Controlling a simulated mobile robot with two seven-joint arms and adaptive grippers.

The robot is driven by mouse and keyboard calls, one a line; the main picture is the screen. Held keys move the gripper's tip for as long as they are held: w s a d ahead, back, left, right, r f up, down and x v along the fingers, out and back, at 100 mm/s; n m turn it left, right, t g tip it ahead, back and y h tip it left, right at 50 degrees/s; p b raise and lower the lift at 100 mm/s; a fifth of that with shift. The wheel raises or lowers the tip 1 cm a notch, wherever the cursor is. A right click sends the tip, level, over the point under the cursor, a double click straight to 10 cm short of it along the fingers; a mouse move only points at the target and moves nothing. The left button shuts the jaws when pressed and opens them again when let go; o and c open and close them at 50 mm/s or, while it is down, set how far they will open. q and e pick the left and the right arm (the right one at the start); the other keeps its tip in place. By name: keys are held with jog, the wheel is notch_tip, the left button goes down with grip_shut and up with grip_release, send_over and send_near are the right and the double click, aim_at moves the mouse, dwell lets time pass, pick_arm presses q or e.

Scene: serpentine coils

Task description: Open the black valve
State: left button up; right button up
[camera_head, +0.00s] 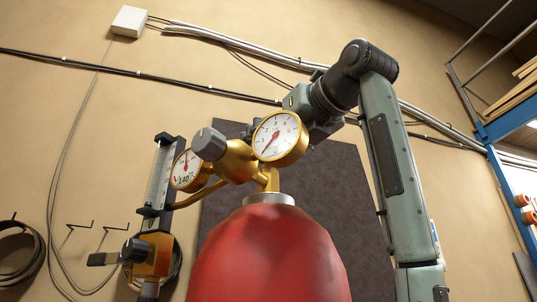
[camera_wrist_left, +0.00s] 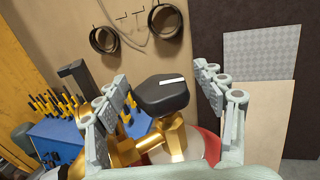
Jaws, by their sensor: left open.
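In the left wrist view the black valve knob (camera_wrist_left: 160,98), a faceted cap with a white stripe, sits on a gold fitting (camera_wrist_left: 172,133) above the red cylinder (camera_wrist_left: 211,147). My left gripper (camera_wrist_left: 162,85) is open, with its fingers on either side of the knob and gaps to it. In the head view the red cylinder (camera_head: 268,258) carries gold fittings, two round gauges (camera_head: 278,136) and a grey knob (camera_head: 209,144). One of my arms stands at the right; its hand is partly hidden behind the right gauge. I cannot match the striped knob there.
A flow tube (camera_head: 160,175) and another black knob (camera_head: 135,250) are left of the gauges. Cable coils (camera_wrist_left: 166,23) and hooks hang on the wall. A blue bench (camera_wrist_left: 60,137) with tools is left in the wrist view. Blue shelving (camera_head: 510,125) stands at the right in the head view.

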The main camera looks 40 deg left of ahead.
pick_arm(q)
jog(key=c, duration=1.2)
jog(key=shift+n+g, duration=0.3)
jog(key=shift+g, duration=0.2)
jog(key=n+g, duration=0.2)
jog(key=g, duration=0.2)
jog(key=n+g, duration=0.3)
jog(key=g, duration=0.1)
jog(key=n+g+h, duration=0.3)
jog(key=n+g, duration=0.1)
jog(key=g, duration=0.1)
jog(key=shift+g, duration=0.4)
jog(key=shift+n+g+h, duration=0.4)
jog(key=shift+n+h, duration=0.1)
